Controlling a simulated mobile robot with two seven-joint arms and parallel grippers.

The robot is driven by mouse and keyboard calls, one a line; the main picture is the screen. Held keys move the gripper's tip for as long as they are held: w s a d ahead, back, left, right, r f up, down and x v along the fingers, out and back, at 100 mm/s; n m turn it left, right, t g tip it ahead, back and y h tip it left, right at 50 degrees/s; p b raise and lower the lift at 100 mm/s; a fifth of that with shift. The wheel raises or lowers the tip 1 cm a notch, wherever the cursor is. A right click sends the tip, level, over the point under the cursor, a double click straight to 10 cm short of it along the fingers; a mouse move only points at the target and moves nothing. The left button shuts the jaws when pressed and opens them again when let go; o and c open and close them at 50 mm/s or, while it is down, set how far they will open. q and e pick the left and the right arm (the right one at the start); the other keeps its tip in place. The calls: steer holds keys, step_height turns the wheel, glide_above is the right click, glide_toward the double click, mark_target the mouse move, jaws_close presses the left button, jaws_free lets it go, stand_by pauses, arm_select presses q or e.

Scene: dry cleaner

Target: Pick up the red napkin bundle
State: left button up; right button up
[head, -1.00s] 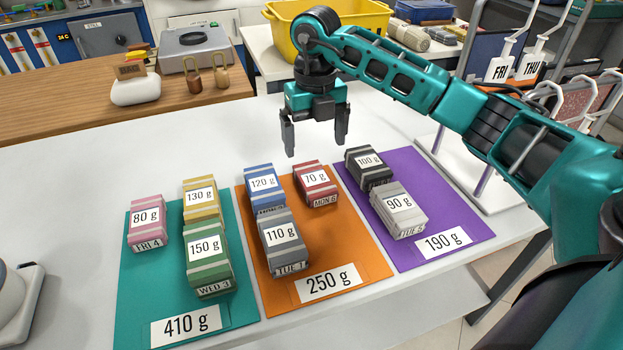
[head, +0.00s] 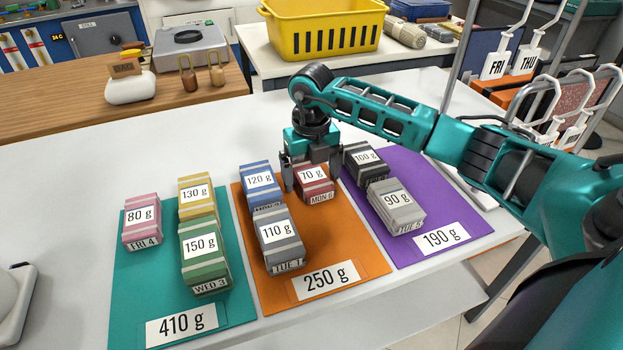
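The red napkin bundle (head: 318,190) lies at the back right of the orange mat (head: 350,250). It carries a white 70 g label and a MON tag on its front. My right gripper (head: 311,180) is lowered over it, pointing down. Its fingers are apart, one on the left side and one on the right side of the bundle. I cannot tell whether the fingers touch it. The bundle's back is partly hidden by the gripper. My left gripper is not in view.
Close by are the blue 120 g bundle (head: 262,186), the grey 110 g bundle (head: 280,240) and the black 100 g bundle (head: 365,163). The purple mat (head: 460,215) lies right, the teal mat (head: 135,290) left. Bare white table (head: 60,200) shows on the left.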

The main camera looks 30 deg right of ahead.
steer(key=c, duration=1.1)
steer(key=shift+r, duration=0.1)
steer(key=shift+c, duration=0.2)
